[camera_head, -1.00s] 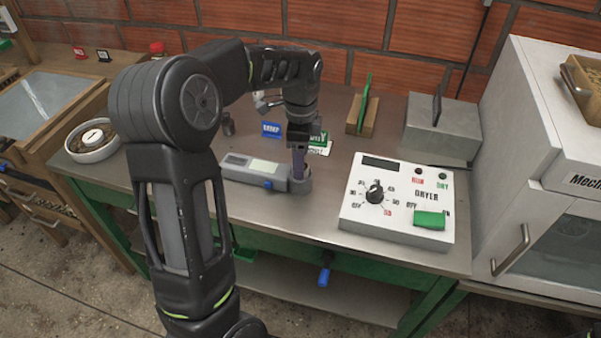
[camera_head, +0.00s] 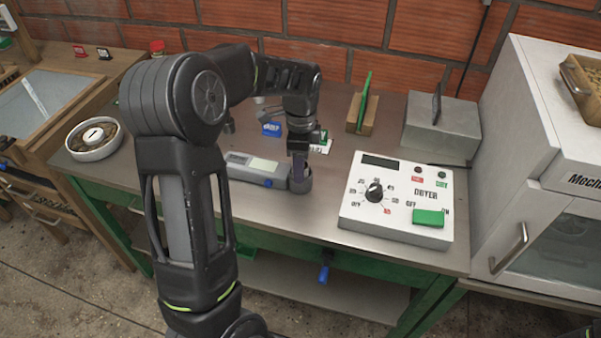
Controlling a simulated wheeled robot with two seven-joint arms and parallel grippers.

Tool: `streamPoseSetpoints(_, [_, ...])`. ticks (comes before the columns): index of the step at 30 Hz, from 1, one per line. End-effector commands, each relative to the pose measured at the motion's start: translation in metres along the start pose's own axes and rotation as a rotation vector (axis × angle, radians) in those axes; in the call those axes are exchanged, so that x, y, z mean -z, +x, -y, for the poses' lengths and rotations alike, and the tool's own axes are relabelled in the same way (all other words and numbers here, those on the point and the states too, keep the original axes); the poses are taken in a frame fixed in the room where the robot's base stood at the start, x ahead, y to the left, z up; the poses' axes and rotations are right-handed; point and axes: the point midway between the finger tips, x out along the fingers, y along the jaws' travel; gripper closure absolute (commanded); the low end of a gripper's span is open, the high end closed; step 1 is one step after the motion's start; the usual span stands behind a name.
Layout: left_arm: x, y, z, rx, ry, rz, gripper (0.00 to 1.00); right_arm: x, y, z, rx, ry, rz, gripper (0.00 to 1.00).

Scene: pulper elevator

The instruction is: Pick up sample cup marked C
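A small grey round cup (camera_head: 301,183) stands on the metal bench at the right end of a grey handheld meter (camera_head: 258,170). No letter C is legible on it, so I cannot tell whether it is the marked cup. My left gripper (camera_head: 299,170) points down at this cup, with its fingertips at or just inside the rim. The fingers overlap in this view, so their opening and any grip are hidden. My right gripper is not in view.
A white dryer control box (camera_head: 400,205) stands right of the cup. A white round dish (camera_head: 94,153) sits at left. The bench's front strip is clear.

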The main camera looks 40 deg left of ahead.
Motion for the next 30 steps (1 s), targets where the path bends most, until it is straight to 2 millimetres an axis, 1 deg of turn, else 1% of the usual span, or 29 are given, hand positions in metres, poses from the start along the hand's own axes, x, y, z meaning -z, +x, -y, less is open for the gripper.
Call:
streamPoseSetpoints(1, [0.0000,-0.0001,0.0000,0.000,0.000,0.000,0.54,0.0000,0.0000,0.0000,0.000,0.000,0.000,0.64])
streamPoseSetpoints(2, [0.0000,-0.0001,0.0000,0.000,0.000,0.000,0.57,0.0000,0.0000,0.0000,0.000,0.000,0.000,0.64])
streamPoseSetpoints(18, [0.0000,-0.0001,0.0000,0.000,0.000,0.000,1.00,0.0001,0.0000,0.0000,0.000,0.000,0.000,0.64])
streamPoseSetpoints(26, [0.0001,-0.0005,0.0002,0.001,0.000,0.000,1.00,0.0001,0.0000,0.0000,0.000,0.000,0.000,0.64])
streamPoseSetpoints(30, [0.0003,-0.0072,0.0009,0.003,0.000,-0.001,1.00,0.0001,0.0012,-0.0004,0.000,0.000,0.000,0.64])
